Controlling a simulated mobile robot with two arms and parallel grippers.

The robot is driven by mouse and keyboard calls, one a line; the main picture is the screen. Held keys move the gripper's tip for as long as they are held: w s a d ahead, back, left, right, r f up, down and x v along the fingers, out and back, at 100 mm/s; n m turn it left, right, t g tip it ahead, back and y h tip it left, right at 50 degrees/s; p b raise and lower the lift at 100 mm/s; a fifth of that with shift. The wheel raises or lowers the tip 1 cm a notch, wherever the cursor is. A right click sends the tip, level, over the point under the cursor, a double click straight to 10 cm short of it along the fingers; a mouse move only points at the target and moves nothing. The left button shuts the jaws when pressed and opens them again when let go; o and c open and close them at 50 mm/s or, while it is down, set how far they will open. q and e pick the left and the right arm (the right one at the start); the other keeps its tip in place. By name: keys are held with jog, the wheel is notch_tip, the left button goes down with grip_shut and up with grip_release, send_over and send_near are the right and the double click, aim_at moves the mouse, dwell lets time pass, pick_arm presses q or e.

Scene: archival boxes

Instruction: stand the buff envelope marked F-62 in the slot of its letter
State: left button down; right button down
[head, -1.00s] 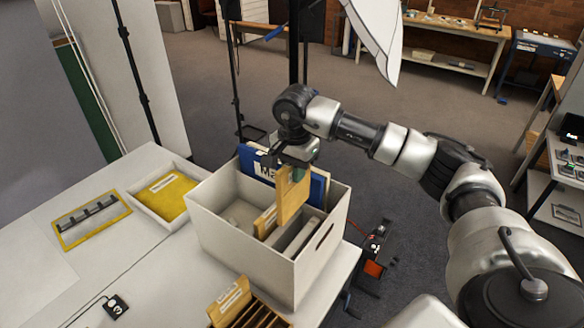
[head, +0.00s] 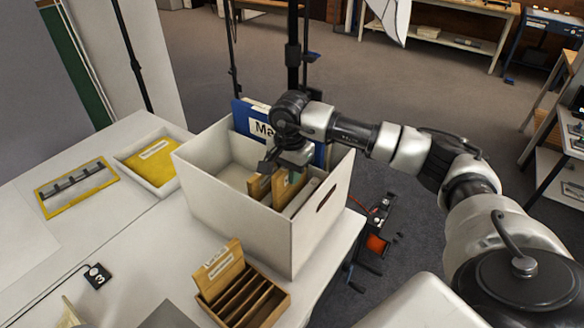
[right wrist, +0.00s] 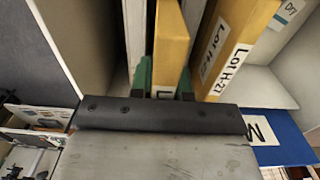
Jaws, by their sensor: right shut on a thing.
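My right gripper (head: 290,172) is shut on a buff envelope (head: 286,190), which hangs upright inside a pale grey archival box (head: 235,222). The envelope's lower part is hidden by the box's front wall, and I cannot tell whether it touches the bottom. In the right wrist view the green fingers pinch the envelope (right wrist: 170,40); its label is mostly hidden by the gripper, so its mark cannot be read. A second buff envelope (head: 259,187) stands beside it on the left; in the right wrist view it reads Lot H-21 (right wrist: 235,35). My left gripper is not in view.
A blue lettered board (head: 243,116) stands at the box's back. A small wooden divided box (head: 240,300) with a raised labelled lid stands in front. A white tray (head: 183,188) with a yellow folder and a yellow-edged panel (head: 77,188) lie left. Pale table between is clear.

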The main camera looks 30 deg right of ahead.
jog(key=shift+f, duration=0.4)
jog(key=shift+f, duration=0.1)
jog(key=shift+f+b, duration=0.8)
jog(key=shift+b, duration=0.1)
jog(key=shift+f, duration=0.15)
jog(key=c, duration=1)
grip_release()
